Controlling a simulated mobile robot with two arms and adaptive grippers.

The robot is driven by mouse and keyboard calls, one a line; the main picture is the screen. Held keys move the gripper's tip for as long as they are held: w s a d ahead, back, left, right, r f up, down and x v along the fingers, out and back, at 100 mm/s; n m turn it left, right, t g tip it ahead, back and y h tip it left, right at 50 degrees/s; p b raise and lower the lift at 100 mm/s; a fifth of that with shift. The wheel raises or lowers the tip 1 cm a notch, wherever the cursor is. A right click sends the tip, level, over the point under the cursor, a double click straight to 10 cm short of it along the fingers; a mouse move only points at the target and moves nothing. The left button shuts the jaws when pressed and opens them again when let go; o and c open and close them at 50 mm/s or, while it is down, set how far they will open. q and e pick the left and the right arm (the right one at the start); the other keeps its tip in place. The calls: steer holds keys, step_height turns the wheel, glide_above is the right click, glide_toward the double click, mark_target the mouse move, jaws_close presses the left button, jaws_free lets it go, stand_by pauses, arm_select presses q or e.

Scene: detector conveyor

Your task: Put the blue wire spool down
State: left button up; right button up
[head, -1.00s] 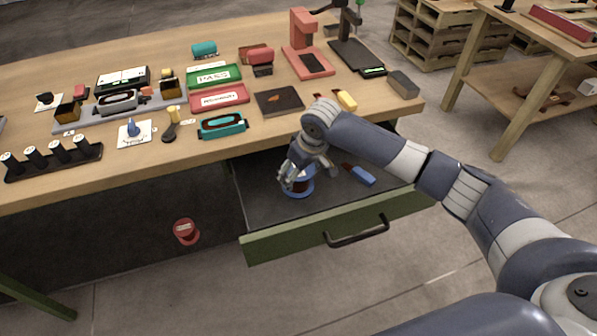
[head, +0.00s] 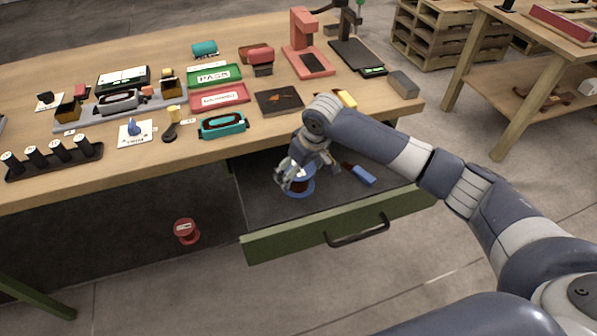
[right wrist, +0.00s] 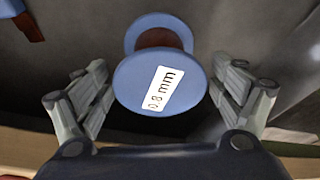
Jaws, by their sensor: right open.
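The blue wire spool (head: 300,184) stands in the open drawer (head: 258,208), and its dark reddish winding shows between the blue flanges. In the right wrist view the spool (right wrist: 143,82) shows its round blue flange with a "0.8 mm" label. My right gripper (head: 308,177) is down in the drawer at the spool. In the right wrist view its fingers (right wrist: 160,95) are open, one on each side of the spool, with visible gaps to it. My left gripper is not in view.
A blue-handled tool (head: 358,174) lies in the drawer to the right of the spool. The green drawer front (head: 300,241) has a dark handle. A red spool (head: 186,231) is on the floor. The workbench (head: 190,150) above holds trays and devices.

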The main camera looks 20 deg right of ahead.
steer(key=v, duration=1)
steer(key=shift+s+r, duration=0.1)
steer(key=shift+r, duration=0.3)
steer(key=shift+r+p, duration=0.1)
steer(key=shift+p, duration=0.25)
